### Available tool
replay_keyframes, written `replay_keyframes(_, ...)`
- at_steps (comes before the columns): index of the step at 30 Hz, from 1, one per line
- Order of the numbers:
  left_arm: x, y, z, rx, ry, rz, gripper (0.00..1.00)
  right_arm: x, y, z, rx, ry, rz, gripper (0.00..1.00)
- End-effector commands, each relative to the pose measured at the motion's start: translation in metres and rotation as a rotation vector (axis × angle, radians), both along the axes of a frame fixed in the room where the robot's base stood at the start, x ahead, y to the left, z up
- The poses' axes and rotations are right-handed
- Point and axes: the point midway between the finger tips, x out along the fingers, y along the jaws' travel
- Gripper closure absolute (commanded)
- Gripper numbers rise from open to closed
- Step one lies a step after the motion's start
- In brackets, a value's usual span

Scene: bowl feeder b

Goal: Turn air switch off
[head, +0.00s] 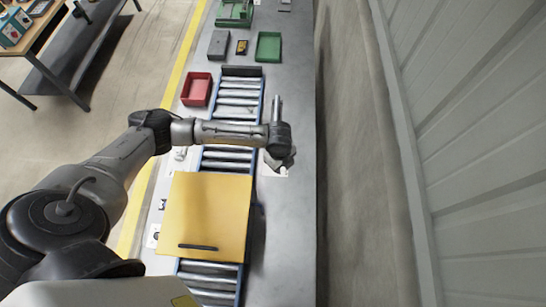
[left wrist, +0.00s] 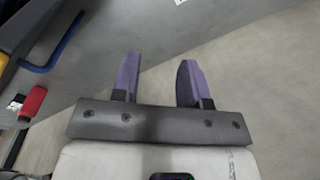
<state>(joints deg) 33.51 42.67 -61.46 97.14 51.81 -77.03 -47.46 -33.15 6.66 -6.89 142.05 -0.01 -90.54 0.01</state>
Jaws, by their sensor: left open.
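My left arm reaches in from the left across the roller conveyor in the head view. Its hand (head: 280,163) is over the right side of the grey bench, and its fingers cannot be made out there. In the left wrist view my left gripper (left wrist: 159,65) shows two purple fingers spread apart with nothing between them. I cannot clearly identify the air switch in either view. A red part with a dark end (left wrist: 34,101) shows at the left of the wrist view, apart from the fingers; what it is cannot be told. My right gripper is not in view.
A yellow panel with a dark handle (head: 207,207) covers part of the roller conveyor (head: 236,98). A red bin (head: 197,90), a green tray (head: 268,47) and a grey box (head: 218,44) are farther up the bench. A corrugated wall (head: 470,110) stands right, beyond bare floor.

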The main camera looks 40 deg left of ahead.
Motion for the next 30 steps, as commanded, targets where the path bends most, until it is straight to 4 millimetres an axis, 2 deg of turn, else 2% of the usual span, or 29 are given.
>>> replay_keyframes(1,0.011,0.018,-0.004,0.024,0.001,-0.004,0.60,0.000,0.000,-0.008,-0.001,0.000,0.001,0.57)
replay_keyframes(3,0.020,0.037,-0.004,0.045,0.009,-0.014,0.60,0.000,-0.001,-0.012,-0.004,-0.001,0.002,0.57)
replay_keyframes(6,0.028,0.055,-0.003,0.064,0.018,-0.021,0.60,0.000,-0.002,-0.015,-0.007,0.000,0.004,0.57)
replay_keyframes(9,0.032,0.065,-0.004,0.072,0.022,-0.022,0.60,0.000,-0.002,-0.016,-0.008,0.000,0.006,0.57)
replay_keyframes(14,0.033,0.070,-0.019,0.076,0.026,-0.022,0.60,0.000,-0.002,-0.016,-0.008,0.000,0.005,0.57)
replay_keyframes(24,0.033,0.069,-0.082,0.076,0.026,-0.022,0.60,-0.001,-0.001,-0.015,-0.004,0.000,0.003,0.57)
replay_keyframes(30,0.033,0.069,-0.113,0.077,0.025,-0.023,0.60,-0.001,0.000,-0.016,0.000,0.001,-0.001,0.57)
